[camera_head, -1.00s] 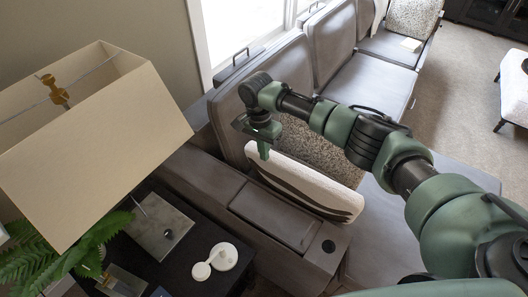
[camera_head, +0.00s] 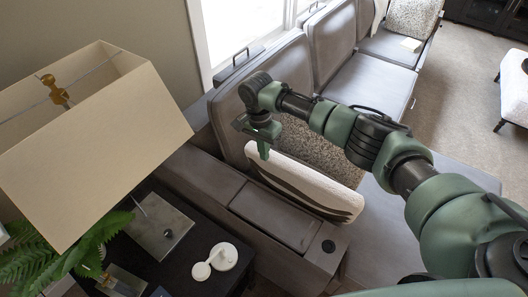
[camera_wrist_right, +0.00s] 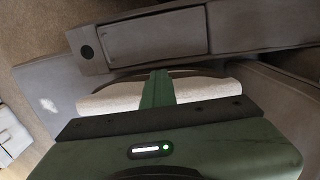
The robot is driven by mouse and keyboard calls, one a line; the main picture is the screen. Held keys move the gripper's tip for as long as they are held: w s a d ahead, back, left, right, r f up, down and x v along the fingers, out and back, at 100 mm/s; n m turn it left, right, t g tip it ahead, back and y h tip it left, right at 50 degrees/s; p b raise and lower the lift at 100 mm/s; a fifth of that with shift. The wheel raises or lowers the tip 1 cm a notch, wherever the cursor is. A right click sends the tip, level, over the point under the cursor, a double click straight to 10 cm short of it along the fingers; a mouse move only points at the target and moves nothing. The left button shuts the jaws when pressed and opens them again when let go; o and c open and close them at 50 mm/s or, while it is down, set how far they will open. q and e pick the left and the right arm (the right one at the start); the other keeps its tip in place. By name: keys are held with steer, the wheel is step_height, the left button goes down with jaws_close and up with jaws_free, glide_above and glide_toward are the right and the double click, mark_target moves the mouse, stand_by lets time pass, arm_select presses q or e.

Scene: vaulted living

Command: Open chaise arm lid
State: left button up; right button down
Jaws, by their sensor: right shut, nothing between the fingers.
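The chaise arm lid (camera_head: 274,217) is a grey padded panel set in the sofa's near arm, and it lies flat and closed. It also shows in the right wrist view (camera_wrist_right: 155,36) near the top. My right gripper (camera_head: 264,152) points down above the striped pillow, beyond the lid's far long side and apart from it. Its green fingers (camera_wrist_right: 158,88) are together and empty in the right wrist view. My left gripper is not in view.
A white pillow with dark stripes (camera_head: 310,185) leans beside the arm under my gripper. A round dark cup holder (camera_head: 328,246) sits at the arm's front end. A large lampshade (camera_head: 95,140) and a dark side table (camera_head: 180,262) with white round items (camera_head: 224,256) stand left.

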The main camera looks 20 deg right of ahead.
steer(key=c, duration=1.5)
jaws_free()
steer(key=r, duration=0.2)
steer(key=r+b, duration=0.1)
steer(key=r, duration=0.2)
steer(key=r+b, duration=0.1)
steer(key=r, duration=0.1)
steer(key=shift+w+a+r, duration=0.25)
steer(key=shift+w+r, duration=0.05)
steer(key=shift+r, duration=0.1)
